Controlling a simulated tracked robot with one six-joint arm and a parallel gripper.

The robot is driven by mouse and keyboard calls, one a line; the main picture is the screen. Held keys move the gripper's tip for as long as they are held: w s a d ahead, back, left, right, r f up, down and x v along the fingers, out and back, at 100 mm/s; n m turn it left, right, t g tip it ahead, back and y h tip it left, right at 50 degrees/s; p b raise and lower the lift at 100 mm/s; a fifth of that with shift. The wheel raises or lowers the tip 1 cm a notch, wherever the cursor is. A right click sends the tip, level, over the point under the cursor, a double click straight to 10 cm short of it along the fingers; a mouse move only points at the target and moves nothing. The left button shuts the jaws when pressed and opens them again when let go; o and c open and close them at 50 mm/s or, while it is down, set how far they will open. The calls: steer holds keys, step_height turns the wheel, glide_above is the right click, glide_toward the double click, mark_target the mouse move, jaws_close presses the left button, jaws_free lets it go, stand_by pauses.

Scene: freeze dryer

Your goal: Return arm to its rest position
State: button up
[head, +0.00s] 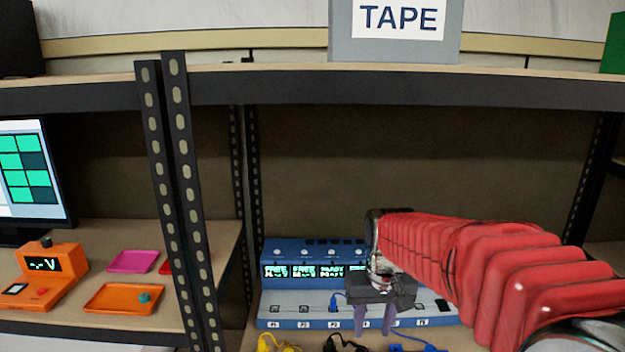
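My arm, in a red ribbed sleeve, reaches in from the lower right in the head view. My gripper (374,322) hangs from its end with two purple-grey fingers pointing down, in front of the blue and grey device. The fingers look apart, with a gap between them and nothing visible held. The blue device (310,250) stands on the right shelf with small displays reading FREE, FREE and READY; its right part is hidden behind my arm and gripper. A blue plug (334,306) sits at the device's front panel, just left of my gripper.
Yellow (278,343), black (345,344) and blue (412,343) cables lie before the device. Dark perforated posts (188,200) separate the shelves. The left shelf holds an orange meter (38,275), an orange tray (110,297) and a pink tray (133,261). A TAPE box (345,50) stands above.

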steer(key=s+d+r+t, duration=0.1)
steer(key=s+r+t, duration=0.1)
steer(key=s, duration=0.8)
steer(key=s+d+r+t, duration=0.1)
steer(key=s+d+r, duration=0.1)
steer(key=s, duration=0.9)
steer(key=shift+s+t, duration=0.15)
steer(key=shift+t, duration=0.25)
steer(key=shift+d, duration=0.1)
steer(key=shift+c, duration=0.6)
stand_by(1.3)
